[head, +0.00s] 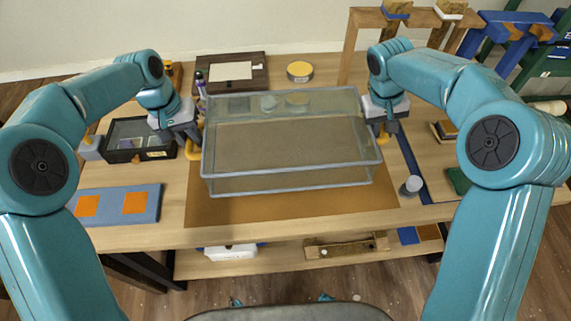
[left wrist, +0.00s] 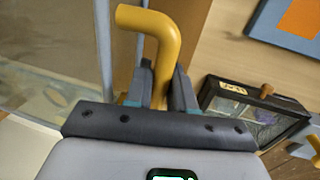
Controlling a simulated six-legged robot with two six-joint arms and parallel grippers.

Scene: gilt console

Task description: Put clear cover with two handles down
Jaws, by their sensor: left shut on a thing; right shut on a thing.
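The clear cover (head: 290,184) is a large see-through box with pale edges, level above the brown mat (head: 300,212). I cannot tell whether its lower edge touches the mat. My left gripper (head: 191,140) is shut on the cover's left yellow handle (head: 194,153). In the left wrist view the fingers (left wrist: 163,88) close around the lower part of this bent handle (left wrist: 158,35), beside the clear wall. My right gripper (head: 382,127) is shut on the right yellow handle (head: 384,138), which is mostly hidden by the fingers.
A dark glass-topped case (head: 140,155) stands close left of the cover. A blue board with orange squares (head: 118,204) lies at front left. A small grey cylinder (head: 411,186) stands right of the cover. A brown board (head: 232,74) and a round tin (head: 300,71) are behind.

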